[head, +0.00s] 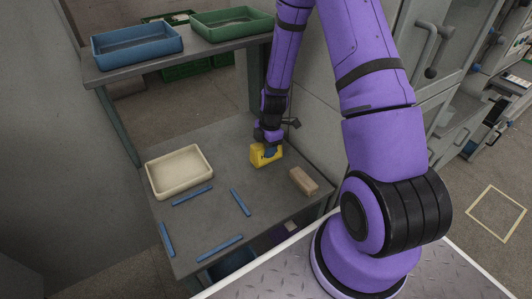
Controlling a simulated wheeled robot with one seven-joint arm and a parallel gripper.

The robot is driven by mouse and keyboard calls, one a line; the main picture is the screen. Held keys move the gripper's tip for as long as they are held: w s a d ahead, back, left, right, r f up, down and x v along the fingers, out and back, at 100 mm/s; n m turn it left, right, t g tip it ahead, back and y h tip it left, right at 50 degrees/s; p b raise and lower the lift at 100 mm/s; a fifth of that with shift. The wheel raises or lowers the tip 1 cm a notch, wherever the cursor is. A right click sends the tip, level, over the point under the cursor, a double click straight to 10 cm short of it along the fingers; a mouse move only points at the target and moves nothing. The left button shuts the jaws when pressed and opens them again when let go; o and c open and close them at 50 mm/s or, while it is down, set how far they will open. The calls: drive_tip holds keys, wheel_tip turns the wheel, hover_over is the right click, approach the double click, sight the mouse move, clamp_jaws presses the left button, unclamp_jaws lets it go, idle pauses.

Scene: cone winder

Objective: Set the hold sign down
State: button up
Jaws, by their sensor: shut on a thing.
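The hold sign appears to be the yellow piece (258,158) over the grey table, right of the cream tray. My gripper (268,148) comes down on it from above and is shut on it. The fingertips are small and partly hidden by the sign and the wrist. I cannot tell whether the sign's underside touches the table. No lettering on it can be read from here.
A cream tray (180,171) sits on the grey table (219,211). A tan block (303,181) lies right of the sign. Several blue strips (239,202) lie on the table. A shelf behind carries a blue tray (137,45) and a green tray (232,23).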

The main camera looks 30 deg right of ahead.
drive_tip(key=shift+f, duration=1.25)
drive_tip(key=o, duration=0.9)
drive_tip(key=shift+f, duration=0.1)
drive_tip(key=shift+o, duration=0.2)
